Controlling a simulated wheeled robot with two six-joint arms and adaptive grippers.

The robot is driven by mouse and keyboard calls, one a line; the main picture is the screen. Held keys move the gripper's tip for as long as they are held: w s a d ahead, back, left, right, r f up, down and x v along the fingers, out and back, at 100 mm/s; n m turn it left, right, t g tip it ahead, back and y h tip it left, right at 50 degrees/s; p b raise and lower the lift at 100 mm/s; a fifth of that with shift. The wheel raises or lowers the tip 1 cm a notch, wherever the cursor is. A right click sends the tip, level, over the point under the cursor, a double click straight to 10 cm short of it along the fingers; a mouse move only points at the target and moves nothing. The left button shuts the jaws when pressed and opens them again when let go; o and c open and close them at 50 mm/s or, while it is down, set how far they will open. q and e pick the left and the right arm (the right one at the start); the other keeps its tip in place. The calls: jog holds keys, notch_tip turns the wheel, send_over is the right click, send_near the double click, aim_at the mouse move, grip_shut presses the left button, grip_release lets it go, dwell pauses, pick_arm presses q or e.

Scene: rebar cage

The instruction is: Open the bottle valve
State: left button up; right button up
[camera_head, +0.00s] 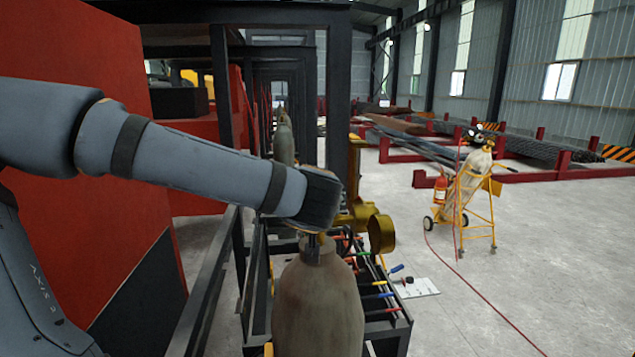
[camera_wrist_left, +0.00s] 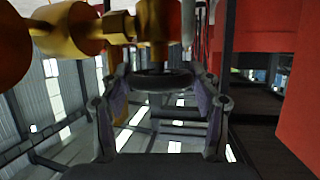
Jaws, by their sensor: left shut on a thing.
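The grey-beige gas bottle (camera_head: 318,305) stands upright at the bottom middle of the head view. Its dark neck (camera_head: 312,250) shows just under my left wrist. Brass fittings (camera_head: 381,233) stick out to the right of the wrist, and they fill the upper left of the left wrist view (camera_wrist_left: 85,30). In the left wrist view, my left gripper (camera_wrist_left: 160,85) has its two fingers on either side of a dark round valve handwheel (camera_wrist_left: 163,80) and is shut on it. In the head view my wrist hides the fingers and wheel. My right gripper is not in view.
A dark rack with coloured-handled tools (camera_head: 375,290) stands beside the bottle. A red panel (camera_head: 90,170) and dark rails (camera_head: 205,290) are on the left. A yellow cart (camera_head: 480,195) with another bottle stands on the right, its red hose crossing the otherwise open floor.

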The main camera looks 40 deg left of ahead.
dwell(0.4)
pick_arm(q)
jog(key=o, duration=1.1)
jog(key=shift+o, duration=0.2)
